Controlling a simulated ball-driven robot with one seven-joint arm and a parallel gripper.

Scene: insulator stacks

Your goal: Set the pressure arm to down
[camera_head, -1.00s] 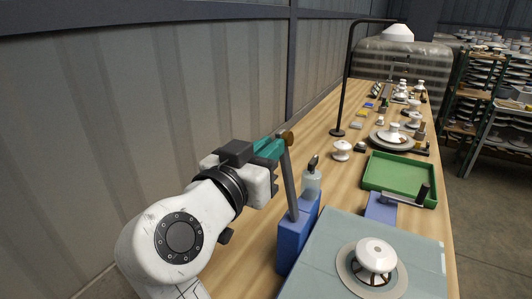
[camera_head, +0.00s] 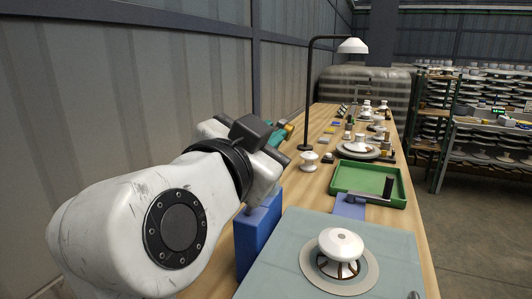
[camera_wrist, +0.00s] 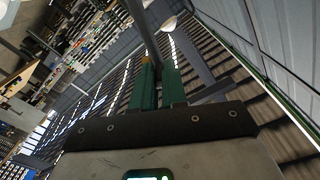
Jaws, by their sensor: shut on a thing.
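The pressure arm is a grey lever rising from the blue block (camera_head: 258,235). In the head view only its brownish knob (camera_head: 289,128) shows past my gripper (camera_head: 277,136); my wrist and gripper body hide most of the lever. The teal fingers are shut at the lever's upper end by the knob. In the wrist view, the green fingers of my gripper (camera_wrist: 158,88) are close together, and a grey bar (camera_wrist: 143,32), probably the lever, runs up from between them. The lever stands raised, leaning toward the back right of the head view.
A grey-green board (camera_head: 280,270) bears a white insulator (camera_head: 341,243) on a round plate. Beyond it are a green tray (camera_head: 352,199), a black lamp (camera_head: 309,95) and several insulators along the wooden bench. A corrugated wall (camera_head: 130,90) stands at left.

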